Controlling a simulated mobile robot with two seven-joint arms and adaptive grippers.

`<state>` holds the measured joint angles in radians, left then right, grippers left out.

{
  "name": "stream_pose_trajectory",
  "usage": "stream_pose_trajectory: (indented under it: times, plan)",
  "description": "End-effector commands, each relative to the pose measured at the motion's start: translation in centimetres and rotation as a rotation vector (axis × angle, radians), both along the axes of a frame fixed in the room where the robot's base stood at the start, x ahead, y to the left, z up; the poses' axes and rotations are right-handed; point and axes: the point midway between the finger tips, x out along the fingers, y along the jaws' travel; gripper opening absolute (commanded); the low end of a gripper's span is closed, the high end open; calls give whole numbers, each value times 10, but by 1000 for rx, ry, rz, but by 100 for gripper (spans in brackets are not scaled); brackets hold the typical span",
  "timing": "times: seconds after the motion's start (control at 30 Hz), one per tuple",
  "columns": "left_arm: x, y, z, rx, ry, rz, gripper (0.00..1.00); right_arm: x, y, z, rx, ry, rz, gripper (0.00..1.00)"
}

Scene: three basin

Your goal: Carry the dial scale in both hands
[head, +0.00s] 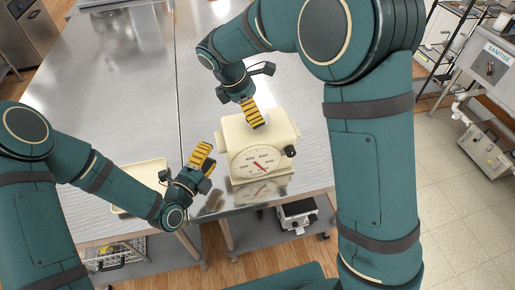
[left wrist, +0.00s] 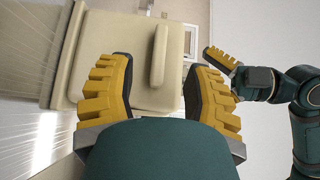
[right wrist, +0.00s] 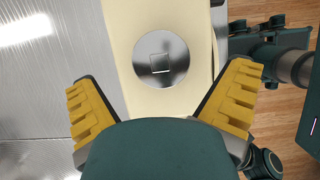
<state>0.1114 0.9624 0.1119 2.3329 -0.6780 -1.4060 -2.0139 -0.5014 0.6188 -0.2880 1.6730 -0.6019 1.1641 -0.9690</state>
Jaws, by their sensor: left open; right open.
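The dial scale (head: 280,133) is a cream box with a round white dial and red needle on its front. It stands on the steel table near the front edge. My left gripper (head: 202,158) is open at the scale's left side; in the left wrist view the scale's cream body (left wrist: 140,98), with a raised bar, lies ahead between the spread fingers. My right gripper (head: 252,114) is open over the scale's back part. In the right wrist view a cream surface of the scale (right wrist: 125,40) with a round metal disc lies between the spread fingers. Neither gripper visibly grips it.
A cream tray (head: 152,167) lies on the table (head: 110,75) at the left, partly behind my left arm. A wire basket and a small device (head: 297,214) are below the table. The table behind the scale is mostly clear.

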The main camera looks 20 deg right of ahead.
Motion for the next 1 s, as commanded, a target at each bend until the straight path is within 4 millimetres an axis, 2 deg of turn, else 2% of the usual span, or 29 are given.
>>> stream_pose_trajectory:
  times: [0.1, 0.3, 0.77, 0.8, 0.87, 0.9, 0.93, 0.97, 1.0]
  plan:
    - [15, -13, 0, -1, -1, -1, 50, -1, -8, -20, -1, 3, -1, 100]
    - [33, -28, 0, -1, -1, -1, 50, -1, -16, -40, -1, 1, 1, 100]
    - [40, -33, 0, 0, 1, 0, 50, 0, -20, -48, 0, -1, 0, 100]
    - [39, -33, 0, 0, 1, 0, 43, 0, -20, -48, 0, 0, 0, 86]
    - [39, -33, 0, 0, 1, 0, 22, 0, -20, -48, 0, -1, 0, 65]
    - [39, -33, 0, 0, 1, 0, 8, 0, -20, -48, 0, 0, 0, 51]
    - [39, -33, 0, 0, 1, 0, 0, 0, -20, -48, 0, 0, 0, 40]
    - [39, -33, 0, 0, 1, 0, 0, 0, -20, -48, 0, 0, 0, 30]
    - [39, -33, 0, 0, 1, 0, 0, 0, -20, -48, 0, 0, 0, 26]
